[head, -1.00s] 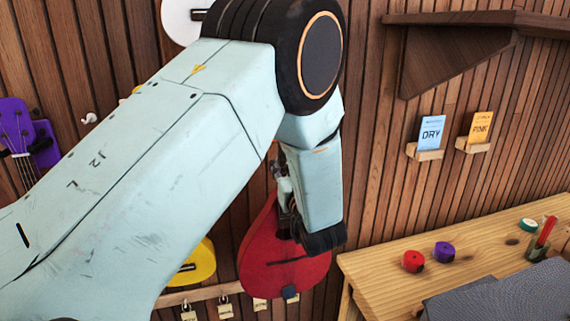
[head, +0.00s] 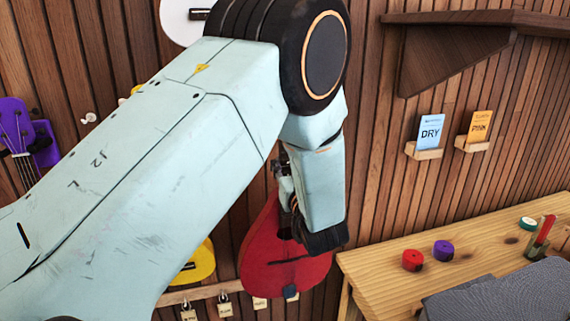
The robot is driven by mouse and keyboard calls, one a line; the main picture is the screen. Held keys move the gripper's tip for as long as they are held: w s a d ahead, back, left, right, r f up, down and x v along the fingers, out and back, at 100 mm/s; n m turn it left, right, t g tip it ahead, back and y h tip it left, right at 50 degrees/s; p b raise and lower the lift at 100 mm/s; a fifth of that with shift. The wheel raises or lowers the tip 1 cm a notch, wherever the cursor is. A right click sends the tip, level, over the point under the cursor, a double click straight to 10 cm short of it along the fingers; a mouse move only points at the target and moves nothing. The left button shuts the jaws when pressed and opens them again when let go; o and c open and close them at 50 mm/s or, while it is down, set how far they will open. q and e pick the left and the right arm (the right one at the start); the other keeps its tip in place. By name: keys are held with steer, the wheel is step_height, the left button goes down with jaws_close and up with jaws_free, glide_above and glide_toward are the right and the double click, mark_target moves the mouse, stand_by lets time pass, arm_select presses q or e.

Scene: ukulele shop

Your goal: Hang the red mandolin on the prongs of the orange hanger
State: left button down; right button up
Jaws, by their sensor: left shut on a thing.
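The red mandolin (head: 272,262) hangs body-down in front of the plank wall, low in the middle of the head view. My left gripper (head: 288,205) is at its upper part, mostly covered by my own wrist, and is shut on the mandolin. My forearm crosses the view from lower left and hides the mandolin's neck and head. The orange hanger cannot be made out; it may be behind my arm. My right gripper is not in view.
A purple ukulele (head: 17,135) hangs at the far left. A yellow instrument (head: 199,263) and a white one (head: 180,25) are partly behind my arm. A wooden bench (head: 375,270) with red (head: 413,260) and purple rolls (head: 443,250) stands at right. A dark shelf (head: 470,20) juts out upper right.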

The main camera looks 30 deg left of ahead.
arm_select(q)
steer(key=shift+w+a+r, duration=0.1)
steer(key=shift+w+r, duration=0.05)
steer(key=shift+w, duration=0.1)
steer(key=shift+w+a, duration=0.35)
steer(key=shift+a, duration=0.4)
steer(key=shift+w+a+b, duration=0.2)
steer(key=shift+w+b, duration=0.15)
steer(key=shift+x, duration=1.15)
steer(key=shift+a, duration=0.3)
steer(key=shift+w+b, duration=0.1)
steer(key=shift+b, duration=0.2)
